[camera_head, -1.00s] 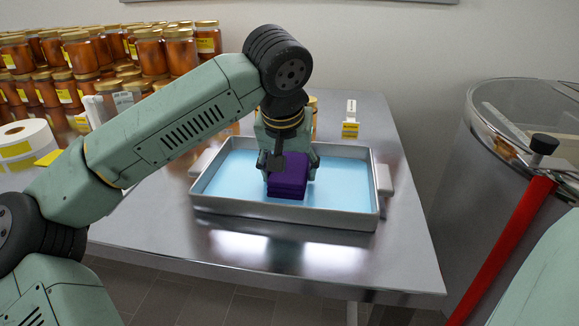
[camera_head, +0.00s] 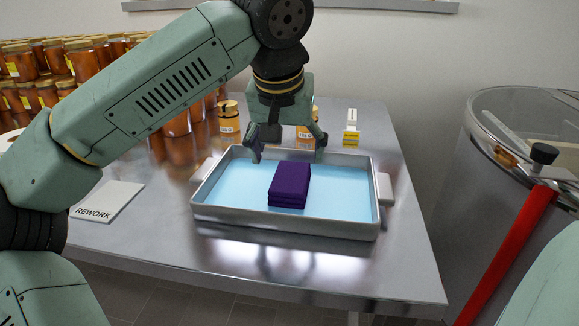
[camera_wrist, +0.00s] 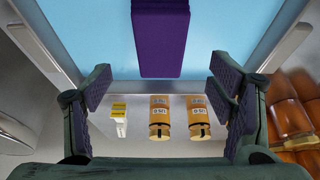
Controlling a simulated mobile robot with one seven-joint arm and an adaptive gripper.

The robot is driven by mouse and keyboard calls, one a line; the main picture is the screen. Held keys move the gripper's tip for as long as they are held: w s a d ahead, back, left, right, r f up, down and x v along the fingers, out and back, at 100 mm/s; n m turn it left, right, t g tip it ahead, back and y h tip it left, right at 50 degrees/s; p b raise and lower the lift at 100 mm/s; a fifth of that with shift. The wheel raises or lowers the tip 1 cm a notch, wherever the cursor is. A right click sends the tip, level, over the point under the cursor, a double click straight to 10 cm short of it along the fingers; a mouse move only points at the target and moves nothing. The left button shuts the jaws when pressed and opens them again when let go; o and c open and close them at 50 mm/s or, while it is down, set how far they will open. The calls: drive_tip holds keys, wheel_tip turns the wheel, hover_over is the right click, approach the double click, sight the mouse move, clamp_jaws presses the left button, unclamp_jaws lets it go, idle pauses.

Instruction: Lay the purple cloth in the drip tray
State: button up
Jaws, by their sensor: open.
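The purple cloth (camera_head: 290,183), folded into a thick block, lies on the light blue floor of the drip tray, near its middle. The drip tray (camera_head: 285,221) is a shallow metal pan with a handle at each end, standing on the steel table. My gripper (camera_head: 288,152) is open and empty, raised above the tray's back part and apart from the cloth. In the wrist view my open fingers (camera_wrist: 160,95) are spread wide, and the cloth (camera_wrist: 159,40) shows at the top centre inside the tray.
Many honey jars (camera_head: 85,62) stand stacked at the back left. Two small jars (camera_head: 229,116) and a yellow-labelled holder (camera_head: 351,128) stand behind the tray. A REWORK card (camera_head: 106,201) lies to the left. A large steel drum (camera_head: 480,190) with a red bar (camera_head: 512,245) stands at the right.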

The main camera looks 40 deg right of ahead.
drive_tip(key=v, duration=0.4)
drive_tip(key=shift+r, duration=0.1)
